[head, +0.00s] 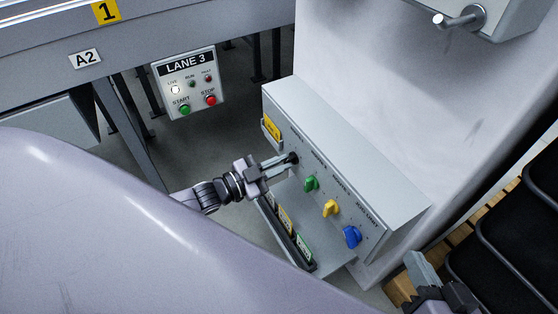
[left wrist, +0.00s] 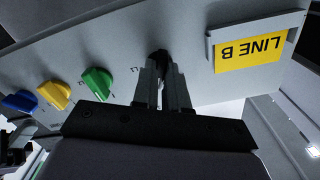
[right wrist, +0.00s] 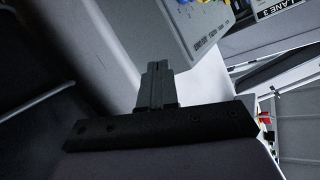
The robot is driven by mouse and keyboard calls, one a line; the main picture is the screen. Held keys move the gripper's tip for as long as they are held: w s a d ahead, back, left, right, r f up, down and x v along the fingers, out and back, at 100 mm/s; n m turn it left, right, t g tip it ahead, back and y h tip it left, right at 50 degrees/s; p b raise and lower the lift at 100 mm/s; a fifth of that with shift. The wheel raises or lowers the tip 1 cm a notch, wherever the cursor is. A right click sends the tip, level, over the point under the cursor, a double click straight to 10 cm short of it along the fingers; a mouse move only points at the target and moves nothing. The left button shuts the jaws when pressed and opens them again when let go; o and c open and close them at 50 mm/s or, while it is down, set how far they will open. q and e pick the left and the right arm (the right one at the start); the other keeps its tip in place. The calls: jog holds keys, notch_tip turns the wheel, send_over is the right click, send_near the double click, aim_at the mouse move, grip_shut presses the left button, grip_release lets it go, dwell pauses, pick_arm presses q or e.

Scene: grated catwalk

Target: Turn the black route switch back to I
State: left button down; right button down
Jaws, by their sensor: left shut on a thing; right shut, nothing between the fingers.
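The black route switch (head: 293,157) is the first knob on the sloped grey panel, beside the green one. My left gripper (head: 284,161) is shut on it, and its fingers hide most of the knob. In the left wrist view the black switch (left wrist: 162,55) shows between the fingertips of my left gripper (left wrist: 163,65). Which mark it points to cannot be made out. My right gripper (head: 416,262) is shut and empty at the lower right, away from the panel. In the right wrist view the fingers of my right gripper (right wrist: 156,68) are together.
Green (head: 311,183), yellow (head: 331,208) and blue (head: 352,237) knobs follow along the panel (head: 345,175). A yellow LINE B tag (left wrist: 258,48) sits at its end. A label rack (head: 288,235) lies below. The LANE 3 box (head: 188,83) hangs at the back left. Black crates (head: 515,230) stand right.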

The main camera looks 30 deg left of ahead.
pick_arm(q)
jog(key=shift+n, duration=0.9)
jog(key=shift+n+p, duration=0.5)
jog(key=shift+n, duration=1)
pick_arm(e)
jog(key=shift+s+d+h, duration=0.25)
jog(key=shift+d+h, duration=0.15)
jog(key=shift+d, duration=0.35)
pick_arm(q)
jog(key=c, duration=1.2)
grip_release()
pick_arm(e)
jog(key=shift+s, duration=0.1)
pick_arm(q)
jog(key=shift+o, duration=0.2)
